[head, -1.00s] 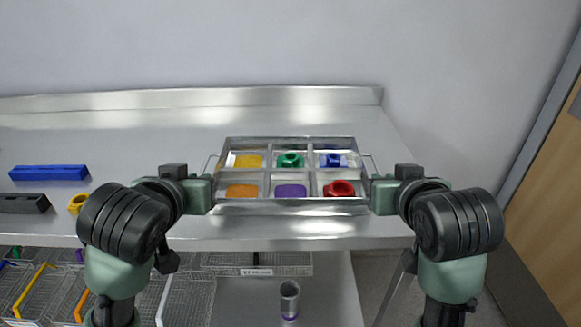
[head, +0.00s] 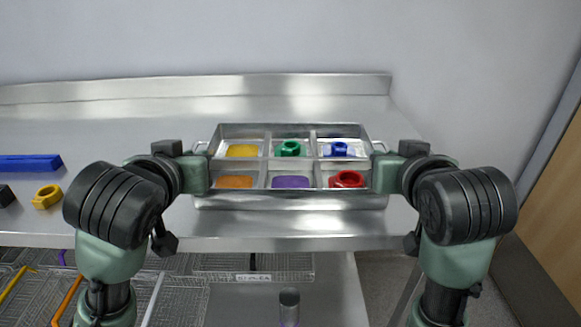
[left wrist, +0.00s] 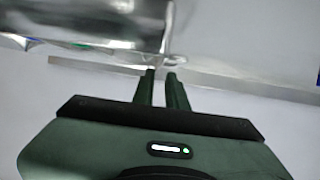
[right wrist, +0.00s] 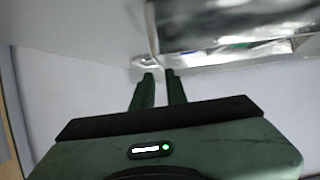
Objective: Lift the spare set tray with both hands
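The spare set tray (head: 290,201) is a metal tray with six compartments, upright over the steel table near its front edge. It holds orange, purple, yellow, green, blue and red pieces, such as the red ring (head: 347,179) and green ring (head: 291,148). My left gripper (left wrist: 164,72) is at the tray's left handle, its two fingers close together around the thin bar. My right gripper (right wrist: 159,72) is likewise closed about the right handle. In the head view the fingertips are partly hidden. I cannot tell how much clearance is under the tray.
The steel table (head: 130,228) has a raised back edge. A blue block (head: 28,163) and a yellow ring (head: 47,197) lie at the left. Wire baskets (head: 190,290) and a grey cylinder (head: 289,305) are below. The table behind the tray is clear.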

